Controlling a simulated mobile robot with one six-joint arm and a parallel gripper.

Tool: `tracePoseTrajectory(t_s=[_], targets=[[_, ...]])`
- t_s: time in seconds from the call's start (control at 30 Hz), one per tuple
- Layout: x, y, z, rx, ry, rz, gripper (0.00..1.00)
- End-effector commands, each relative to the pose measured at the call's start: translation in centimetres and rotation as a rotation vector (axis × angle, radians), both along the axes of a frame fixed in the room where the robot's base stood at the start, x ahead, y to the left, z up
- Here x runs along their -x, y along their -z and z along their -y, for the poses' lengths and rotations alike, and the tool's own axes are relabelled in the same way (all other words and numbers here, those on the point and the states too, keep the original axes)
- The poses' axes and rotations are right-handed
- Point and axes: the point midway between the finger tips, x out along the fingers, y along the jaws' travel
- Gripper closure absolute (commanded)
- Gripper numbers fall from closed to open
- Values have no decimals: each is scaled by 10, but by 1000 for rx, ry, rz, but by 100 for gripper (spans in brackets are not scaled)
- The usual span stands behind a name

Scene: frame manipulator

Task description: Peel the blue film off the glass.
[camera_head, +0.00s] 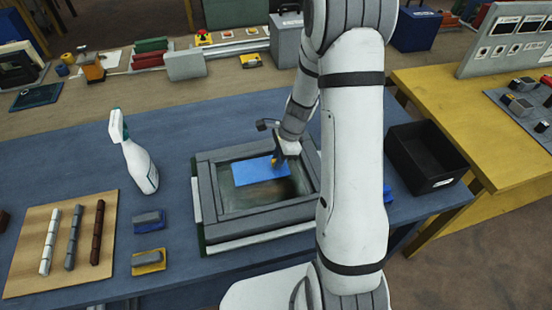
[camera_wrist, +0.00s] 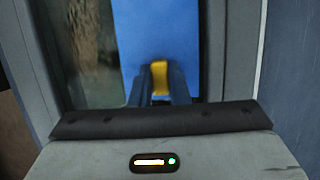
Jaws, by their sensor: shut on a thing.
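The blue film (camera_head: 256,172) covers the upper part of the glass (camera_head: 240,195), which sits in a grey frame (camera_head: 258,223) on the blue table. The film also shows in the wrist view (camera_wrist: 160,35), with bare glass (camera_wrist: 95,50) to its left. My gripper (camera_head: 280,160) is at the right end of the film, inside the frame. In the wrist view my gripper (camera_wrist: 160,80) is shut on a yellow tab (camera_wrist: 159,75) at the film's near edge. Whether the film is lifted there cannot be told.
A white spray bottle (camera_head: 138,155) stands left of the frame. A black bin (camera_head: 425,158) is at the right, beyond my arm.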

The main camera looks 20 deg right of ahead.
Motion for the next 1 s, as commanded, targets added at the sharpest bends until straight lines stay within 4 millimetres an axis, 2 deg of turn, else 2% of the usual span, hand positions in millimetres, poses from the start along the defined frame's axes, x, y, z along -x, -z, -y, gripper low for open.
tracePoseTrajectory(t_s=[1.0], targets=[[0,-31,0,0,1,-1,100]])
